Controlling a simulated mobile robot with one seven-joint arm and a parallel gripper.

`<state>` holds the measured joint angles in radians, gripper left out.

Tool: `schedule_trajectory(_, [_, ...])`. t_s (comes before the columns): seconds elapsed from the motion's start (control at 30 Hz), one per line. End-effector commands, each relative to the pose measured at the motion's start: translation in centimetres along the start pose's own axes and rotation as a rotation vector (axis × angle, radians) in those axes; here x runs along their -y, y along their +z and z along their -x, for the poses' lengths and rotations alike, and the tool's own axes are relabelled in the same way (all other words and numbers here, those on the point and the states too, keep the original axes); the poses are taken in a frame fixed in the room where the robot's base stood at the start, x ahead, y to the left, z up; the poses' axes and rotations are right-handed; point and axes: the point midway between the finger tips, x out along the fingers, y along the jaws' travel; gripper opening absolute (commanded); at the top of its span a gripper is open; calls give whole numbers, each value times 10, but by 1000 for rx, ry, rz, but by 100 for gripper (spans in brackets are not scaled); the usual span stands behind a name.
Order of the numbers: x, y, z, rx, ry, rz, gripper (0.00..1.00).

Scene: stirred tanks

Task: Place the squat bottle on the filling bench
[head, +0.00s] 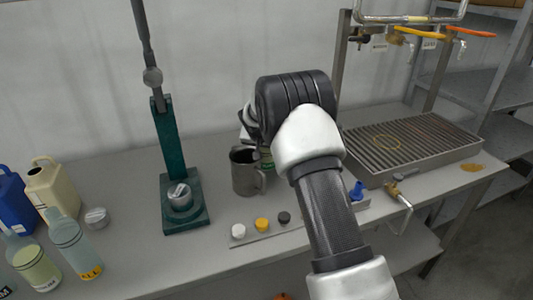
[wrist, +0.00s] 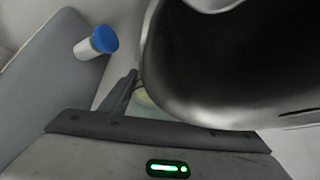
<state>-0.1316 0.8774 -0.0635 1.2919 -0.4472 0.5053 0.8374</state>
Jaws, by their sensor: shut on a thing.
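My gripper shows in the wrist view (wrist: 135,95), with its fingers mostly hidden behind a large dark metal vessel. It is shut on a pale green thing, apparently the squat bottle (wrist: 147,98), of which only a small part shows. In the head view my arm hides most of the gripper. A small greenish part of the bottle (head: 267,160) shows left of the arm, just right of the steel jug (head: 245,172). The grey bench (head: 130,200) lies below. Whether the bottle touches it cannot be told.
The steel jug is very close to my gripper. A green stand (head: 172,150) is left of it. White, yellow and dark caps (head: 262,225) lie in front. Several bottles (head: 70,240) stand at left. A slatted drain tray (head: 410,145) with taps above is at right.

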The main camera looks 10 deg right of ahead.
Motion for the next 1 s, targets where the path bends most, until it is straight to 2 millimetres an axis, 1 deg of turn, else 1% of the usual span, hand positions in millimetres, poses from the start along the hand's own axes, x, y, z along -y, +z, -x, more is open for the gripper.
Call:
schedule_trajectory(0.17, [0, -2, 2, -3, -1, -1, 25])
schedule_trajectory(0.33, [0, 1, -3, -3, -1, -1, 25])
schedule_trajectory(0.37, [0, 1, -2, -2, 0, -1, 61])
schedule_trajectory(0.43, [0, 1, -2, -1, 0, -1, 72])
schedule_trajectory(0.47, [0, 1, -2, -1, 0, -1, 74])
schedule_trajectory(0.77, [0, -1, 0, -1, 0, -1, 74])
schedule_trajectory(0.87, [0, -2, 6, -2, -1, -1, 74])
schedule_trajectory(1.0, [0, -2, 31, -3, -1, -1, 74])
